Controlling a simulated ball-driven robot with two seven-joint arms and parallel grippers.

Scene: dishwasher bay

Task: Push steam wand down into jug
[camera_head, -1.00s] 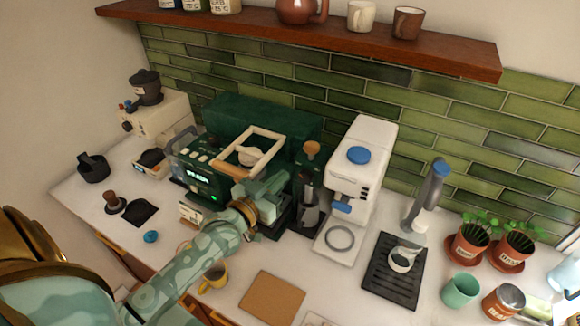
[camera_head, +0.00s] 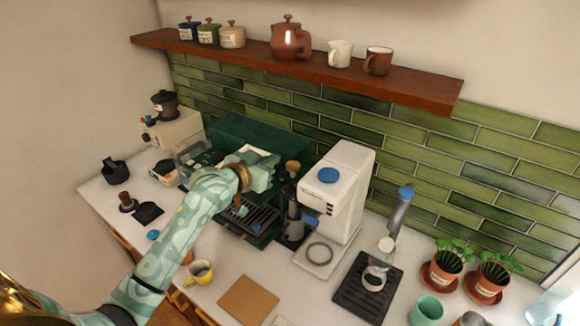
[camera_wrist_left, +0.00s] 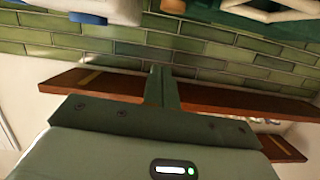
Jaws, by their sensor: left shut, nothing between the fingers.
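The dark green espresso machine (camera_head: 262,132) stands against the tiled wall. A wooden knob (camera_head: 292,167) shows at its right side, and a dark metal jug (camera_head: 293,229) stands below it. I cannot make out clearly whether the steam wand is in the jug. My left gripper (camera_head: 272,168) is shut and empty, raised in front of the machine's top and left of the wooden knob, apart from the jug. In the left wrist view its closed fingers (camera_wrist_left: 161,82) point at tiles and shelf. My right gripper is not in view.
A white coffee maker (camera_head: 340,190) stands close to the jug's right. The drip tray (camera_head: 248,218) is clear of my arm. A yellow cup (camera_head: 200,272) and brown board (camera_head: 248,299) lie in front. A wooden shelf (camera_head: 300,74) runs above.

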